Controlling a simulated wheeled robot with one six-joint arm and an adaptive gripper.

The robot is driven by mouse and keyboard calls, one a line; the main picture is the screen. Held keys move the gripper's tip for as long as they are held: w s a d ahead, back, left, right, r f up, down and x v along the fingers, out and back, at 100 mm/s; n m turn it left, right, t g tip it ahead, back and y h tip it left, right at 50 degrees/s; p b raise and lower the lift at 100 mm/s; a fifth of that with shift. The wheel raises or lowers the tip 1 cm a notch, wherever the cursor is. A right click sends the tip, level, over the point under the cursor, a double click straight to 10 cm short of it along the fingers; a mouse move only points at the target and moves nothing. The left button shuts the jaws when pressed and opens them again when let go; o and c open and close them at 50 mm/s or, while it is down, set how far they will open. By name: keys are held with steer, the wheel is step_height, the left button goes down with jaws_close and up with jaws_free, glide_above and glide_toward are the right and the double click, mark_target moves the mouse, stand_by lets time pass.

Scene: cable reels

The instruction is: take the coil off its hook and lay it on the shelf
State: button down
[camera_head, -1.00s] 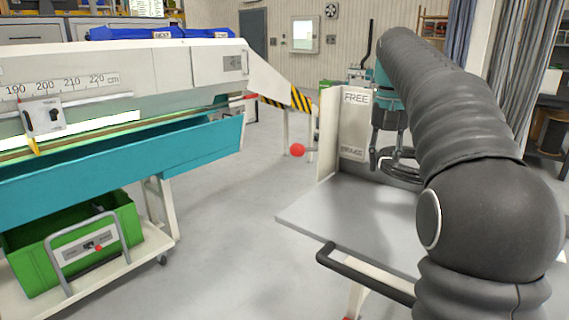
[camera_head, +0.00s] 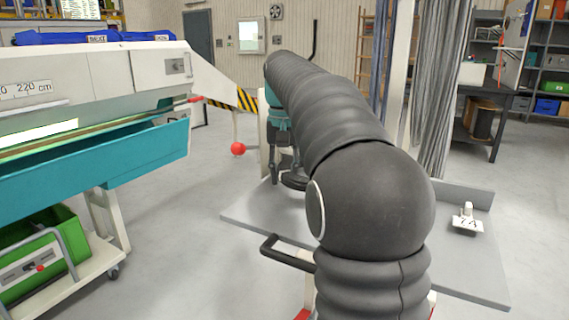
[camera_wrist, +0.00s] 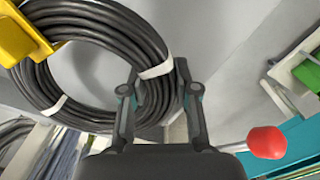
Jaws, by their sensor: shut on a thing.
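The coil (camera_wrist: 92,28) is a thick ring of black cable with white ties. In the wrist view it fills the upper left, and one side of it passes between the fingers of my gripper (camera_wrist: 157,72), which is shut on it near a tie. In the head view my gripper (camera_head: 284,178) points down over the grey shelf board (camera_head: 250,212); a dark sliver of the coil (camera_head: 296,184) shows beside the fingers. My arm hides most of the coil and the board's middle. I cannot tell the gap between coil and board.
A small numbered tag block (camera_head: 467,220) stands on the board's right part. A red ball knob (camera_head: 238,149) is left of my gripper. A black handle bar (camera_head: 288,254) runs along the front. A yellow piece (camera_wrist: 22,38) overlaps the coil in the wrist view. The teal machine trough (camera_head: 100,160) is left.

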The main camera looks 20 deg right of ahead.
mark_target(284, 199)
steer(key=shift+f+b, duration=0.45)
steer(key=shift+f, duration=1.65)
steer(key=shift+c, duration=0.8)
jaws_free()
steer(key=shift+r+p, duration=0.5)
steer(key=shift+r, duration=4.5)
